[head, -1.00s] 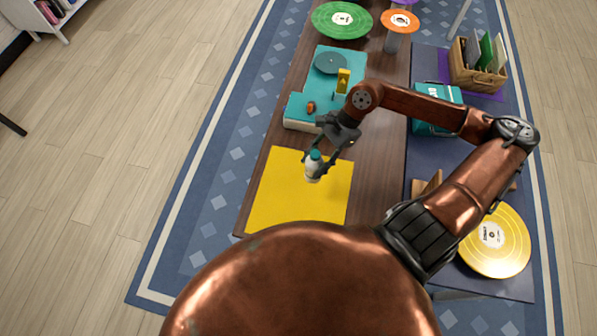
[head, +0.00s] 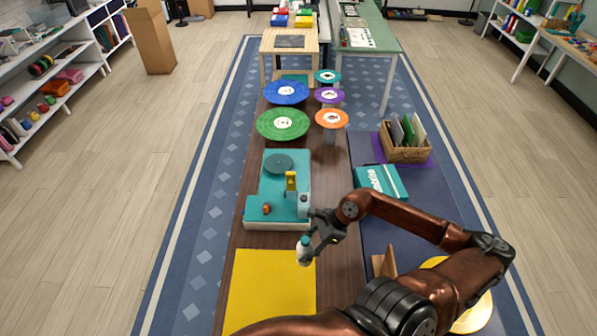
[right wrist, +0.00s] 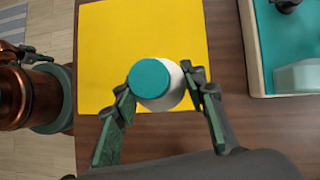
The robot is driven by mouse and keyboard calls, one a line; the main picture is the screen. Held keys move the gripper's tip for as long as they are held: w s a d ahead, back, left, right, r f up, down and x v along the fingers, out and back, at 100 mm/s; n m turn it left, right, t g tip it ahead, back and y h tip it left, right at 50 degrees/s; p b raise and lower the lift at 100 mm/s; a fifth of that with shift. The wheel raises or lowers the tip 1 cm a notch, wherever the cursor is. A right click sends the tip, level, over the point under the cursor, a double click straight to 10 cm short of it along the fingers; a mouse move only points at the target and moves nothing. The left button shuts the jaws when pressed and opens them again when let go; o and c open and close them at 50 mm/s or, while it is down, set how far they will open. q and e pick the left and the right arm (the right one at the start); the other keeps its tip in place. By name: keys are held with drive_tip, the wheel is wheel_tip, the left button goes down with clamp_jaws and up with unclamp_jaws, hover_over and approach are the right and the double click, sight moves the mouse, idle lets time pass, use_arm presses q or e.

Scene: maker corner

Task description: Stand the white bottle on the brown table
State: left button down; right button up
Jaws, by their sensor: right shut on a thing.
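The white bottle (head: 304,254) with a teal cap is in my right gripper (head: 311,243), by the far right corner of the yellow mat in the head view. In the right wrist view, the teal cap faces the camera and a little of the white bottle (right wrist: 176,84) shows beside it. The right gripper (right wrist: 160,88) is shut on the bottle, a finger on each side. The brown table (head: 329,170) runs lengthwise under the mat. The bottle's base is hidden in the wrist view, so I cannot tell whether it touches anything.
The yellow mat (head: 270,290) covers the table's near end. A teal record player (head: 260,212) stands just beyond it. Green (head: 283,124), blue and other coloured discs are farther back. A dark table on the right holds a teal box (head: 381,182) and a basket (head: 405,154).

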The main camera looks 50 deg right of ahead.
drive_tip(key=s+d+r+m+t+h+p, duration=0.2)
drive_tip(key=s+d+m+h+p, duration=0.4)
drive_tip(key=m+p, duration=0.4)
drive_tip(key=shift+m+y, duration=0.3)
drive_tip(key=w+d+f, duration=0.2)
drive_tip(key=d+f, duration=0.2)
drive_tip(key=w+d+f+p, duration=0.1)
drive_tip(key=w+d+f, duration=0.1)
drive_tip(key=d+f, duration=0.2)
drive_tip(key=w+d+f+p, duration=0.1)
drive_tip(key=w+d+f, duration=0.1)
drive_tip(key=d+f, duration=0.2)
drive_tip(key=shift+w+d+f, duration=0.15)
drive_tip(key=shift+w+d, duration=0.05)
drive_tip(key=shift+d, duration=0.2)
drive_tip(key=shift+w+d+f, duration=0.1)
drive_tip(key=shift+w+d, duration=0.05)
drive_tip(key=shift+d, duration=0.25)
drive_tip(key=shift+f, duration=0.2)
drive_tip(key=shift+f, duration=0.2)
drive_tip(key=o, duration=1.3)
drive_tip(key=shift+s, duration=0.1)
